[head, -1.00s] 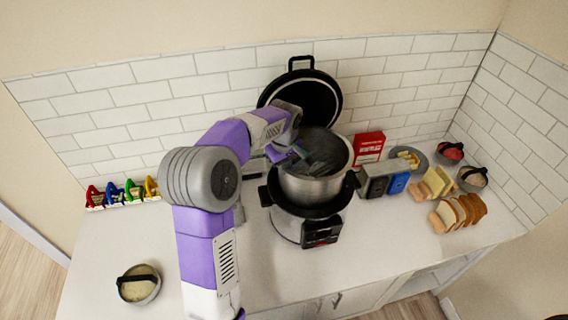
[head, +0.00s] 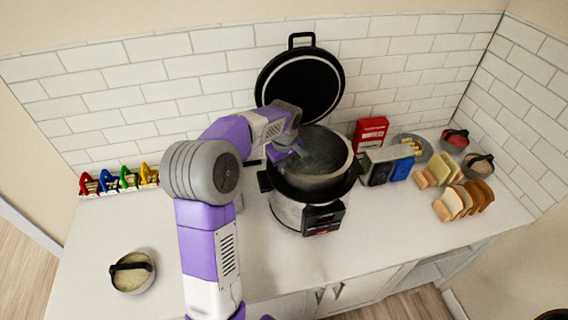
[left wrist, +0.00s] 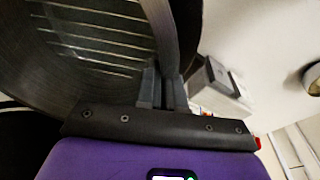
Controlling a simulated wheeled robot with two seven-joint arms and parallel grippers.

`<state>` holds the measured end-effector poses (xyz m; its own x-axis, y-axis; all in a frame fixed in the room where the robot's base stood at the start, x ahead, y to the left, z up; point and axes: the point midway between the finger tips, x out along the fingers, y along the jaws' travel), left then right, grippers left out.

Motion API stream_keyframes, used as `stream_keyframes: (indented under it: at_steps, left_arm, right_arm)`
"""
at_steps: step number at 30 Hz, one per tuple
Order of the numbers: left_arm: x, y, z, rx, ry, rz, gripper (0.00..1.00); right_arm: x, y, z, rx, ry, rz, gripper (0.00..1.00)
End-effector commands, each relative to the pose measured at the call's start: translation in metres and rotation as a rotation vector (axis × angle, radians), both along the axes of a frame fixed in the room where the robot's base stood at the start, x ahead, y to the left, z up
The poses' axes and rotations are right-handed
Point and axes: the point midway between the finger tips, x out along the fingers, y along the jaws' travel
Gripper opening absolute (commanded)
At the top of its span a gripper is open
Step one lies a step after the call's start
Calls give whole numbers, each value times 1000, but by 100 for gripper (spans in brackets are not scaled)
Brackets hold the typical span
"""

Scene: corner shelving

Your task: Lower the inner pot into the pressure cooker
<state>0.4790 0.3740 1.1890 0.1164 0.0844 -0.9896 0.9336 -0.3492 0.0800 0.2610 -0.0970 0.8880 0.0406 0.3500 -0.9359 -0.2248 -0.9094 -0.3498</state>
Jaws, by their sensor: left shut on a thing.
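The steel inner pot (head: 325,180) sits partly inside the pressure cooker (head: 287,207), with a band of its outer wall showing above the cooker's dark rim. The cooker's black-lined lid (head: 300,85) stands open behind it. My left gripper (head: 298,150) is at the pot's left back rim. In the left wrist view my left gripper (left wrist: 162,90) is shut on the pot's wall, and the ribbed-looking inside of the inner pot (left wrist: 90,45) fills the upper left. How deep the pot's base sits is hidden. My right gripper is out of view.
A toaster (head: 378,168), a red box (head: 370,133) and bread slices (head: 463,198) stand to the right. Coloured clips (head: 120,182) line the back left. A lidded bowl (head: 132,271) is at the front left. The counter left of the cooker is mostly clear.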

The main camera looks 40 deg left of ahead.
Motion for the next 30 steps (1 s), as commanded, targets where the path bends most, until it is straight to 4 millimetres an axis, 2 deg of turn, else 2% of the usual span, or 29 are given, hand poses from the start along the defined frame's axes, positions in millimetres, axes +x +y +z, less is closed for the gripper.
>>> stream_keyframes:
  at_steps: [12, 30]
  left_arm:
    - [2, 0, -25, 0, -8, 0, 0]
    - [2, 0, -29, 0, -8, 0, 0]
  right_arm:
    - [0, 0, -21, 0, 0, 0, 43]
    - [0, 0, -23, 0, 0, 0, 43]
